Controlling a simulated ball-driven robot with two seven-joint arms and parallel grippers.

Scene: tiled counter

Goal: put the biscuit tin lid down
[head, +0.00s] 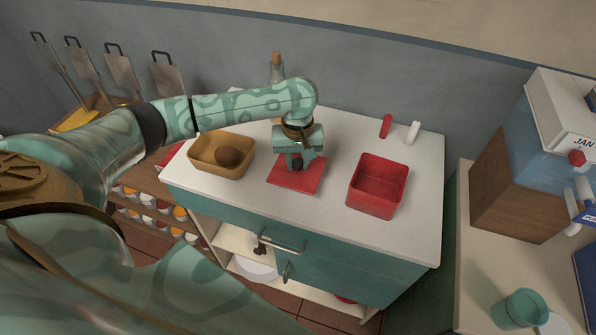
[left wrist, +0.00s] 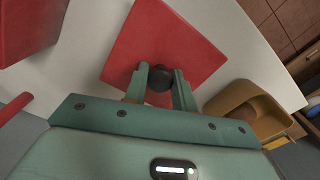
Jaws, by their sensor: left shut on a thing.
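The biscuit tin lid (head: 290,182) is a flat red square with a dark round knob, at the middle of the white counter. In the left wrist view the lid (left wrist: 150,35) lies just beyond the fingers. My left gripper (head: 297,164) points down over it and is shut on the knob (left wrist: 160,79), one finger on each side. The lid looks flat and at or very near the counter top; I cannot tell whether it touches. An open red tin (head: 377,204) stands to the right, apart from the lid. My right gripper is not in view.
A mustard bin (head: 215,168) holding a brown roundish thing (head: 228,156) stands left of the lid. A bottle (head: 277,72) is behind my arm. A red cylinder (head: 385,126) and a white one (head: 413,132) are at the back right. The counter's front right is clear.

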